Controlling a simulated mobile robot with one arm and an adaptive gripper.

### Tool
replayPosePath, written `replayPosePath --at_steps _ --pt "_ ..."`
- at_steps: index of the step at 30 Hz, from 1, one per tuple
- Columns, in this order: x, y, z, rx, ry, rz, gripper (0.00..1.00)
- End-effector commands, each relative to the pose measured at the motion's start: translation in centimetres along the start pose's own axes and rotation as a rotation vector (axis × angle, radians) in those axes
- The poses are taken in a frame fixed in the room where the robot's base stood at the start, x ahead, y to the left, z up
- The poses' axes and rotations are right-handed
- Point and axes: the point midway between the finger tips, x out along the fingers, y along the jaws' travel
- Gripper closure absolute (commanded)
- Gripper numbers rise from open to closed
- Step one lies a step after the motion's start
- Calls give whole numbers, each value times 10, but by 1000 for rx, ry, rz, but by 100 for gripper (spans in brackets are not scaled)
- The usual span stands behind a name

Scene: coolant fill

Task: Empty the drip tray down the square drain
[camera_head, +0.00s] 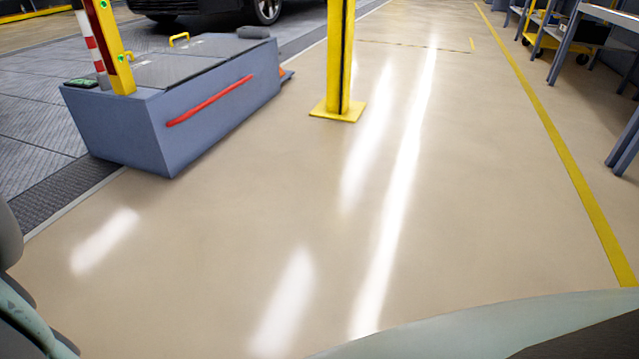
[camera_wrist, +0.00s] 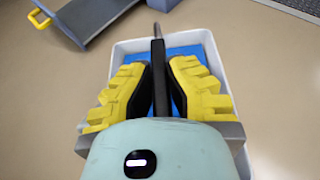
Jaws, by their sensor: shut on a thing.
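In the wrist view, my gripper (camera_wrist: 160,72) has its yellow-and-black fingers closed on both sides of a dark upright bar (camera_wrist: 158,48). The bar looks like a handle of the pale grey drip tray (camera_wrist: 117,54) below it. Blue liquid (camera_wrist: 187,51) shows inside the tray. My gripper and wrist hide the tray's near part. The tray looks roughly level, and whether it touches the floor cannot be told. No square drain can be made out for sure in either view. The head view does not show my gripper or the tray.
A grey low platform with a yellow handle (camera_wrist: 39,18) lies upper left in the wrist view, and a grey grating (camera_wrist: 290,8) upper right. The head view shows a blue-grey cabinet (camera_head: 165,128), a yellow post (camera_head: 339,65), benches at right, and clear beige floor between.

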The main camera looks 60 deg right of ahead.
Motion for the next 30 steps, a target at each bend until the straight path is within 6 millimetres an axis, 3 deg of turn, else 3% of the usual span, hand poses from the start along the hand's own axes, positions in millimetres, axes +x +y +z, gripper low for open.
replayPosePath --at_steps 30 --pt "-7 21 19 -351 -2 -146 100"
